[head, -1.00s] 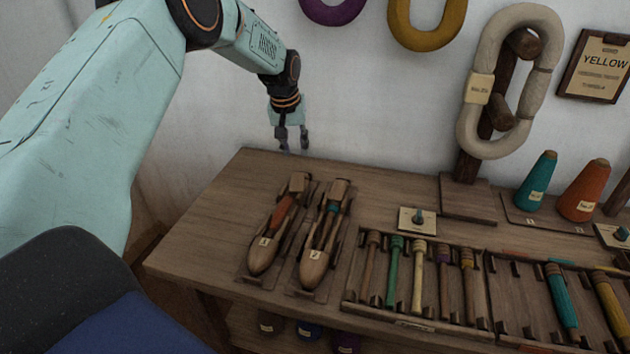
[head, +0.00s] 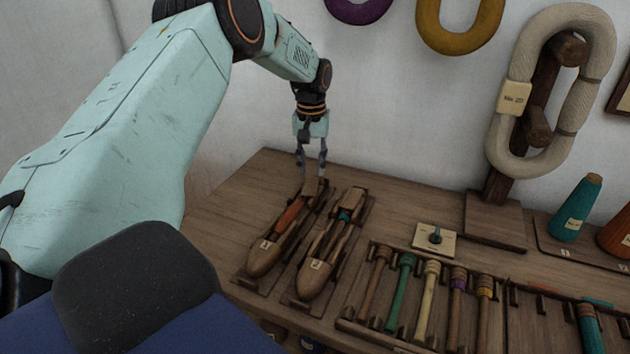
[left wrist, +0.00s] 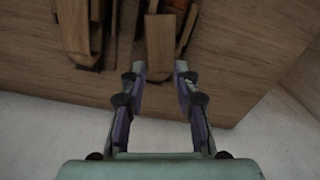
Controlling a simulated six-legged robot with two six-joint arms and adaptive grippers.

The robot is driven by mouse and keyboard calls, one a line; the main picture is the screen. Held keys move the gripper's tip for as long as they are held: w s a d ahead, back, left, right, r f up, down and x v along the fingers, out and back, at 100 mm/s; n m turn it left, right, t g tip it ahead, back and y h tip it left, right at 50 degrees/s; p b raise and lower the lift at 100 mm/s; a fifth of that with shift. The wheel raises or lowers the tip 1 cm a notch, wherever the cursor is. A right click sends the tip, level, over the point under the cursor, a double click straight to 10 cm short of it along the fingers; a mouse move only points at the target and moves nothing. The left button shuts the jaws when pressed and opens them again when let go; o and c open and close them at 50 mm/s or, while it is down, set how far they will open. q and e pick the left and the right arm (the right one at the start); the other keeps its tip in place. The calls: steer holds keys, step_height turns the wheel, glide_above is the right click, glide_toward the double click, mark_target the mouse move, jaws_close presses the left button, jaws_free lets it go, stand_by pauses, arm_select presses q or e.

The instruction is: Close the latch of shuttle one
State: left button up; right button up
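Shuttle one (head: 267,256) is a dark wooden boat shape marked 1, with an orange bobbin (head: 290,214), lying on the left of the table. A wooden block (head: 311,187), which looks like its latch, stands at its back end; its exact angle is hard to tell. In the left wrist view this block (left wrist: 160,45) lies just beyond and between the fingertips. My left gripper (head: 311,170) points down above the block. Its fingers are open with nothing between them, and they also show apart in the left wrist view (left wrist: 162,75). My right gripper is not in view.
Shuttle two (head: 316,272) lies close on the right of shuttle one. A rack of several bobbins (head: 345,322) and a small tag plate (head: 435,239) are further right. The wall is close behind the table; the left table corner is bare.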

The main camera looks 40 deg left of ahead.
mark_target(311, 183)
arm_select(q)
steer(key=f, duration=0.2)
steer(key=f+b, duration=0.1)
steer(key=f, duration=0.1)
steer(key=shift+s+a+f, duration=0.15)
steer(key=shift+a+f, duration=0.05)
steer(key=shift+d, duration=0.15)
jaws_close()
